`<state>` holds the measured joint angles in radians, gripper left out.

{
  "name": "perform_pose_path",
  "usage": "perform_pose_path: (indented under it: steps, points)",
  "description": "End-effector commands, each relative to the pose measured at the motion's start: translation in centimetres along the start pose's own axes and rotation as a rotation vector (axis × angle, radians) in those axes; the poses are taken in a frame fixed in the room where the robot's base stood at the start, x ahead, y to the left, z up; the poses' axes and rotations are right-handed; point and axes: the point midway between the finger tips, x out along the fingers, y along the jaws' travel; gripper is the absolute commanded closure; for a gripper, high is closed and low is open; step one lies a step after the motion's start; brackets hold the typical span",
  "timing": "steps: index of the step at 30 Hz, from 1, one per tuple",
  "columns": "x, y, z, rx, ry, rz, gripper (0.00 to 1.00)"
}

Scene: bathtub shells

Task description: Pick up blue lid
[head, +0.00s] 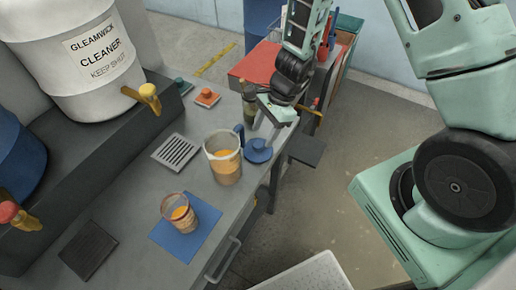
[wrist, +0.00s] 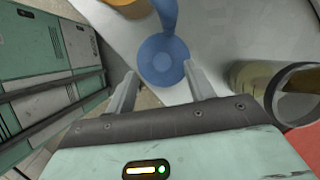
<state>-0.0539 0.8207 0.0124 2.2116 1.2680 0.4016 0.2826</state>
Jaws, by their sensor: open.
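The blue lid (head: 258,151) is a round blue disc with a raised middle. It lies on the grey counter near its front edge, just right of a clear jug (head: 223,160) holding orange liquid. In the wrist view the lid (wrist: 163,60) is centred ahead of the fingertips, with a blue strip running up from it. My gripper (head: 264,130) is open and empty, above and just behind the lid in the head view. In the wrist view the two fingers (wrist: 160,82) stand apart, either side of the lid's near part. I cannot tell whether they touch it.
A cup of orange liquid (head: 180,212) stands on a blue mat (head: 203,232). A grey drain grate (head: 176,152) lies left of the jug. A red-topped cabinet (head: 255,66) stands behind.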

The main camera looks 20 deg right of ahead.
Motion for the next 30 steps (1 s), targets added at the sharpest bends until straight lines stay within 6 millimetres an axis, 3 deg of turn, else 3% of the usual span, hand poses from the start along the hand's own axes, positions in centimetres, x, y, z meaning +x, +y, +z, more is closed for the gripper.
perform_pose_path:
  steps: [9, 19, 24, 30]
  points:
    - [4.0, -0.2, -0.2, 0.001, -0.002, 0.003, 0.46]
    - [4.6, -0.2, -0.2, -0.001, -0.001, 0.001, 0.46]
    - [4.6, -0.2, -0.2, -0.001, -0.001, 0.001, 0.94]
    - [4.6, -0.2, -0.2, -0.001, -0.001, 0.001, 0.95]
